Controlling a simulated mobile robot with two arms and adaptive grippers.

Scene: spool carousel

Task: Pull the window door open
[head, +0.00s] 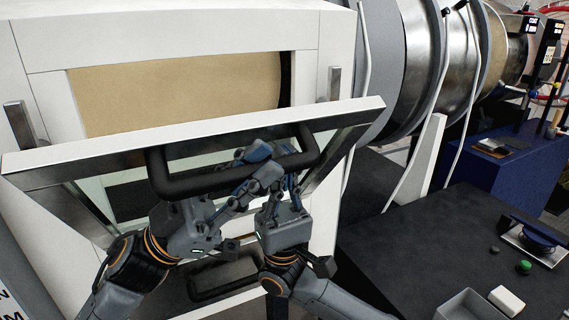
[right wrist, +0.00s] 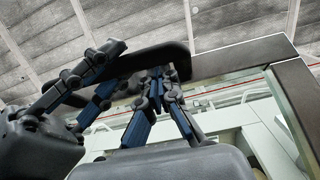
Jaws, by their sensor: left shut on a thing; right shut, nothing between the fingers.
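The window door (head: 210,130) is a white-edged, dark-framed glass panel. It stands tilted outward from the white cabinet, its upper edge well away from the opening. A thick black handle (head: 185,186) runs across its front and also arches across the top of the right wrist view (right wrist: 200,62). My left gripper (head: 258,165) is shut on the handle near its right part; its fingers also show in the right wrist view (right wrist: 95,75). My right gripper (head: 286,182) is shut and empty, close by the handle beside the left gripper. Whether it touches the handle is unclear.
Behind the door is the cabinet's opening with a tan surface (head: 175,90) inside. A second black handle (head: 215,285) is lower on the cabinet, partly hidden by my arms. A dark worktop (head: 430,240) with small items stands at the right. Large metal cylinders (head: 430,60) lie behind.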

